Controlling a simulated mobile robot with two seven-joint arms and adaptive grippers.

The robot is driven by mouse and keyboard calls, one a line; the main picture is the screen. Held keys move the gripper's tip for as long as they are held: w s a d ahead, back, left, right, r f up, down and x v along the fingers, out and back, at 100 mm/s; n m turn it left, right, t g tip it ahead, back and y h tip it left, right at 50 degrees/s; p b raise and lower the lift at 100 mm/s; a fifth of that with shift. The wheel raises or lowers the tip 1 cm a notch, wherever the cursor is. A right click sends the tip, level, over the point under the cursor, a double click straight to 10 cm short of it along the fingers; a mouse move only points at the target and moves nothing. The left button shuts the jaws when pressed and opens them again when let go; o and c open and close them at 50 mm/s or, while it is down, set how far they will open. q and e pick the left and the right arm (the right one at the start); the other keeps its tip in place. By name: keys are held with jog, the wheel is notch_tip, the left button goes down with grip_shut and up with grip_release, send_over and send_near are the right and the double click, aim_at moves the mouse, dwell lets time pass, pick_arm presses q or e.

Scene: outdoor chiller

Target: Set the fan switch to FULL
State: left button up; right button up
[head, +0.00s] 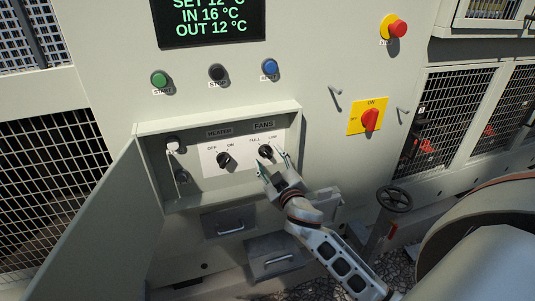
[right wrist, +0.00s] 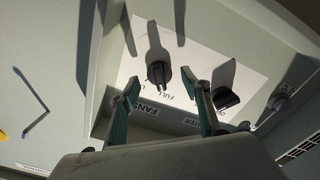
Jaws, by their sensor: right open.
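The fan switch (head: 265,151) is a black rotary knob on a white plate in an open recessed box, below the label FANS. FULL is printed on its upper left and LOW on its upper right. Its pointer seems turned toward LOW, but it is small. My right gripper (head: 274,164) is open just in front of it. In the right wrist view, upside down, the knob (right wrist: 158,73) shows between the two green fingertips (right wrist: 160,83), with gaps on both sides; I see no contact. My left gripper is not in view.
The heater knob (head: 223,160) sits left of the fan switch and also shows in the right wrist view (right wrist: 226,98). The box door (head: 105,220) hangs open at left. A red-and-yellow main switch (head: 369,118) and a handwheel (head: 394,199) are at right.

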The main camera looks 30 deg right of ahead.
jog(key=v, duration=0.6)
dwell(0.3)
jog(key=v, duration=1.2)
